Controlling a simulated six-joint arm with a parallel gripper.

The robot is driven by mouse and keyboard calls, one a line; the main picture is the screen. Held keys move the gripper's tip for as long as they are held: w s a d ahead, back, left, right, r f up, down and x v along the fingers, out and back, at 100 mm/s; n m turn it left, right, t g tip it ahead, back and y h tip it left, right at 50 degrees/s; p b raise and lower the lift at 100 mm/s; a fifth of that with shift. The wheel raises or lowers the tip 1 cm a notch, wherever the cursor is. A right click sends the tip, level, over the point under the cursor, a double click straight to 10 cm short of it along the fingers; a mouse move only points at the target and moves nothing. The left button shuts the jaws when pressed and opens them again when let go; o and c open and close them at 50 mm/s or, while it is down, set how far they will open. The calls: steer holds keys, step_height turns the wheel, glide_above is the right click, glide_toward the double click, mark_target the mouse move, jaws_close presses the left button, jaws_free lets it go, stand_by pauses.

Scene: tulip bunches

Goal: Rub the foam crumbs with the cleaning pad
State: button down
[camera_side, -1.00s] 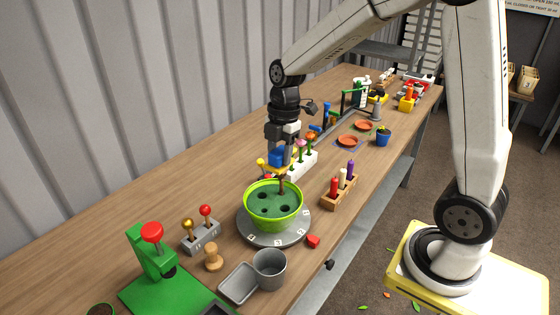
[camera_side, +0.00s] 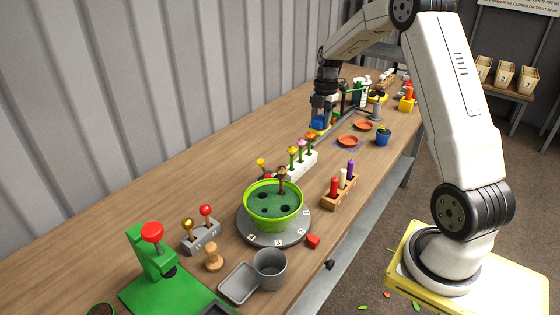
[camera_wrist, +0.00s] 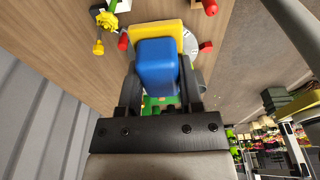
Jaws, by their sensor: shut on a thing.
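The cleaning pad (camera_wrist: 158,66) has a blue block grip and a yellow layer. My gripper (camera_wrist: 158,95) is shut on the blue part, one finger on each side. In the side view my gripper (camera_side: 321,112) holds the pad (camera_side: 319,122) over the far part of the bench, beyond the white flower holder. Whether it touches anything there cannot be told. A lime-green bowl (camera_side: 273,222) with dark green foam and several holes sits on a grey numbered turntable (camera_side: 245,226). A brown-topped stem (camera_side: 282,180) stands in the foam. I cannot make out the foam crumbs.
A white holder with tulips (camera_side: 301,166) stands between bowl and gripper. A wooden rack with candle-like pieces (camera_side: 338,193), orange saucers (camera_side: 347,141) and a blue pot (camera_side: 383,138) are to the right. A green press (camera_side: 152,265) and grey cup (camera_side: 269,268) are at the front. Bench at left is clear.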

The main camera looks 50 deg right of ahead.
glide_above(314, 187)
step_height(314, 187, down, 14)
steer(key=shift+d, duration=0.35)
steer(key=shift+w, duration=0.1)
steer(key=shift+f, duration=3.8)
steer(key=shift+d+f, duration=0.2)
steer(key=shift+d, duration=4.85)
steer(key=shift+a, duration=4.9)
steer(key=shift+a+r, duration=0.15)
steer(key=shift+a, duration=0.05)
step_height(314, 187, up, 8)
